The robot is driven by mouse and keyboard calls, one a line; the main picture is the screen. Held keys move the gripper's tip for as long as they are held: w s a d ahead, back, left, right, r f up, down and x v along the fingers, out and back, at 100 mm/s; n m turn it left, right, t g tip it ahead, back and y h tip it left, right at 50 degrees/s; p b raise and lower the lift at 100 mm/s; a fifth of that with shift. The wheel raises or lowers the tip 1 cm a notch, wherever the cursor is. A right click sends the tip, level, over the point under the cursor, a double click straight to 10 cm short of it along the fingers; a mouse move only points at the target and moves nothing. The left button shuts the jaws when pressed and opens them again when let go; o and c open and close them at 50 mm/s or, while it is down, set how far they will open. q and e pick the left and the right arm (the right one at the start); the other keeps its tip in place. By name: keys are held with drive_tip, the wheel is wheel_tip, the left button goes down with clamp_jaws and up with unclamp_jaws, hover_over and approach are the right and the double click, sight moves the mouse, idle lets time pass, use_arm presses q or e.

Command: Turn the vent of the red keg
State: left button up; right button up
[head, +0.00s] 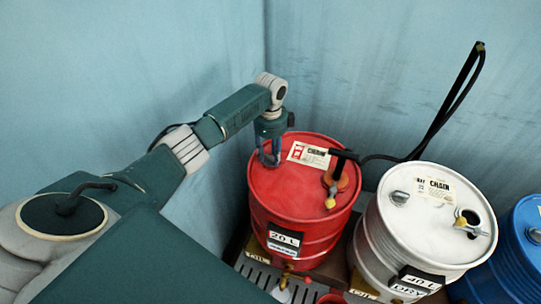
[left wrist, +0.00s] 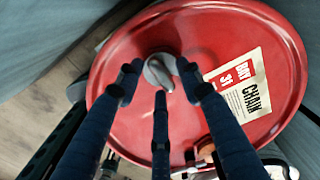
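The red keg (head: 300,195) stands in the head view, its lid facing up, with a label (head: 310,155) on top. In the left wrist view its red lid (left wrist: 115,120) fills most of the picture. The vent (left wrist: 160,72) is a small grey round knob with a raised lever. My left gripper (head: 268,155) points down over the far left of the lid and hides the vent in the head view. In the left wrist view its dark fingers (left wrist: 160,75) are spread around the vent, with small gaps showing. My right gripper is not in view.
A white keg (head: 415,235) and a blue keg (head: 518,250) stand to the right. A brass tap (head: 286,275) is on the red keg's front. Walls (head: 390,60) rise close behind.

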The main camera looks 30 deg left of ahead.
sight(270, 158)
use_arm(q)
wheel_tip(270, 158, up, 12)
idle(0.7)
drive_tip(key=shift+s+f, duration=0.15)
idle(0.4)
